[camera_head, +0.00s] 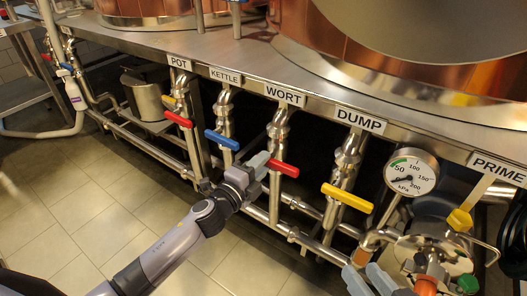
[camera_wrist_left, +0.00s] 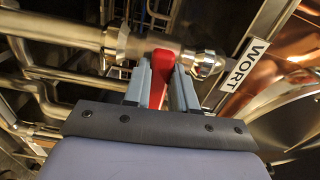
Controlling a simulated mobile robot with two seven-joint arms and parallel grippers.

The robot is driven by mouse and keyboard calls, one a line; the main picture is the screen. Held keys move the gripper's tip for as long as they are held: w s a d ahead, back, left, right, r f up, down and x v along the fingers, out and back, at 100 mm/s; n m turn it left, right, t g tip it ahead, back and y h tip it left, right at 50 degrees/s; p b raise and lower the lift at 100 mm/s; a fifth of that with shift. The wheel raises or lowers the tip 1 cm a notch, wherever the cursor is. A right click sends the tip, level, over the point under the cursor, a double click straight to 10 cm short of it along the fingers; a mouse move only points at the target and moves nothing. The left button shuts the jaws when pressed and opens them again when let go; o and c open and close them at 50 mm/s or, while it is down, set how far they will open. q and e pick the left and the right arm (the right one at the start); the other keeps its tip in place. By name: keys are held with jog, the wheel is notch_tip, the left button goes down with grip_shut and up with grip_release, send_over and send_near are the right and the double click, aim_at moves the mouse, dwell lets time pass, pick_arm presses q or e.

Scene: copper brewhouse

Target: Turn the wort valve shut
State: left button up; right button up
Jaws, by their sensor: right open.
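The wort valve's red lever (camera_head: 284,168) sits on the steel pipe below the WORT label (camera_head: 285,95). In the head view it lies crosswise to the pipe. My left gripper (camera_head: 260,163) is at the left end of this lever. In the left wrist view, the red lever (camera_wrist_left: 159,78) lies between the two grey fingers, which appear to touch it on both sides, so my left gripper (camera_wrist_left: 160,90) looks shut on it. My right gripper (camera_head: 368,280) is open and empty at the bottom, near the gauge assembly, its fingers partly cut off by the frame edge.
Similar levers stand nearby: red under POT (camera_head: 178,119), blue under KETTLE (camera_head: 222,140), yellow under DUMP (camera_head: 347,198). A pressure gauge (camera_head: 411,174) and a yellow PRIME lever (camera_head: 460,220) are at right. Steel pipes run low behind. The tiled floor (camera_head: 70,205) at left is clear.

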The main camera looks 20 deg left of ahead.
pick_arm(q)
jog(key=shift+o, duration=1)
jog(key=p+v, duration=0.1)
jog(key=v, duration=0.5)
